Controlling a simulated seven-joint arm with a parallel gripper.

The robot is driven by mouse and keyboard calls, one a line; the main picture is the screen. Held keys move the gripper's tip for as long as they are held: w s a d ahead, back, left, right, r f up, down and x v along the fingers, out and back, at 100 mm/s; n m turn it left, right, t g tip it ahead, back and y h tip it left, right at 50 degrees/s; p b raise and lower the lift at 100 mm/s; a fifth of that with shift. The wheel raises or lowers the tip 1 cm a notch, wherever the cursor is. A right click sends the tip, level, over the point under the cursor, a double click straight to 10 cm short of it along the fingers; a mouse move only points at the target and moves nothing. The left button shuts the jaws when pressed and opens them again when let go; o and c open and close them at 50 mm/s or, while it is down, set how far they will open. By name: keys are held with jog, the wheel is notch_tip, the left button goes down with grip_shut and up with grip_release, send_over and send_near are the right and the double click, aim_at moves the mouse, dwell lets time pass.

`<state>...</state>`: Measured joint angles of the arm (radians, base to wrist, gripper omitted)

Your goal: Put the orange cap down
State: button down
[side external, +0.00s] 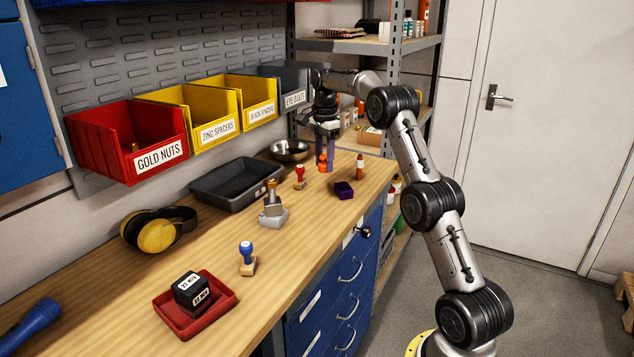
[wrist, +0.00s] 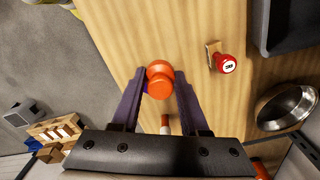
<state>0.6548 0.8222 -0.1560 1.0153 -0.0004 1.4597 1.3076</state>
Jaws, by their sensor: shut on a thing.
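The orange cap (side external: 323,163) shows at the far end of the workbench in the side view, low between my fingers. In the wrist view the orange cap (wrist: 159,76) has a round top and sits between the two purple-grey fingertips. My gripper (side external: 325,166) points down and is shut on the cap; the wrist view also shows the gripper (wrist: 161,80).
A black tray (side external: 232,190) lies further left. Bare wood (wrist: 115,35) shows beyond the cap in the wrist view.

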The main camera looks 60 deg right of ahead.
send_over(317, 191)
notch_tip(317, 191, down, 6)
jog(key=shift+s+a+r, duration=0.1)
jog(key=shift+s+a, duration=0.05)
jog(key=shift+f, duration=1.65)
jog(key=shift+f, duration=0.2)
jog(key=shift+c, duration=2.1)
grip_release()
jog(key=shift+r, duration=0.15)
